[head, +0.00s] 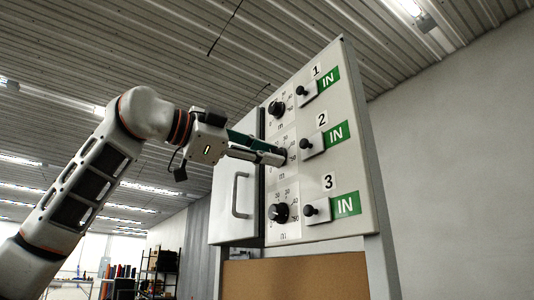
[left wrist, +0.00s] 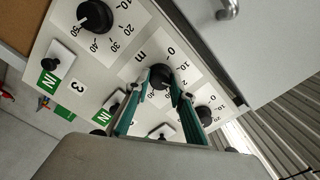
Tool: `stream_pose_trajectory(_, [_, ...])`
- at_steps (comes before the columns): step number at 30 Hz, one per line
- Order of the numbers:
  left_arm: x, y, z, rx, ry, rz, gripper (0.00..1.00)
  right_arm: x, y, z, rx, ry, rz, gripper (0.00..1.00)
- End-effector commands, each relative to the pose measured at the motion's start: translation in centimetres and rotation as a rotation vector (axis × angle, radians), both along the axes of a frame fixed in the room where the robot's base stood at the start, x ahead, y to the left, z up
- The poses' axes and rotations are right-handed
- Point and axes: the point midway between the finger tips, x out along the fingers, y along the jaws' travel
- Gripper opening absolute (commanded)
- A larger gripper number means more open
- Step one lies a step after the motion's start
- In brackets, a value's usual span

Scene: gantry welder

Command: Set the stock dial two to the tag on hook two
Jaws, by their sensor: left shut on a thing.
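Stock dial two (head: 283,156) is a black round knob in the middle row of the white panel (head: 350,100), beside the number 2 and a green IN label (head: 335,134). My left gripper (head: 280,157) is shut on this dial, with a finger on either side of it. The left wrist view shows the dial (left wrist: 160,75) between the gripper's teal-and-grey fingers (left wrist: 163,82), over a printed scale. The fingers partly hide the dial, and I cannot read its setting. I cannot make out a numbered tag on a hook. My right gripper is out of view.
Dial one (head: 276,108) is above and dial three (head: 279,212) below. Small black knobs on white plates, such as the row-two knob (head: 306,143), stand to the right. A cabinet door with a handle (head: 237,195) is at the left. A brown board (head: 295,275) is below.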

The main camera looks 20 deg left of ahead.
Motion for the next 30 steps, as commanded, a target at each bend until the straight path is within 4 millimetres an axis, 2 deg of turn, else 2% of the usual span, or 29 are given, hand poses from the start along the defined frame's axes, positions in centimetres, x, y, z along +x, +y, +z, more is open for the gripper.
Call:
stream_pose_trajectory(11, [0.0,0.1,0.0,-0.003,0.003,0.001,0.02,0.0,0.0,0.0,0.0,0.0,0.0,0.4])
stream_pose_trajectory(12, [0.0,0.1,0.0,-0.003,0.003,0.001,0.28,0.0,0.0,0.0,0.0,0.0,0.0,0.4])
stream_pose_trajectory(14, [0.0,0.0,0.0,-0.003,0.003,0.001,0.4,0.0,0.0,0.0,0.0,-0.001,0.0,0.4])
stream_pose_trajectory(25, [-0.1,0.2,0.0,-0.002,0.002,0.0,0.4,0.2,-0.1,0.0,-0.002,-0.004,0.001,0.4])
stream_pose_trajectory(30, [-1.6,1.4,0.1,-0.003,-0.001,0.002,0.4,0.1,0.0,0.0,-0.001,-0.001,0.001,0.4])
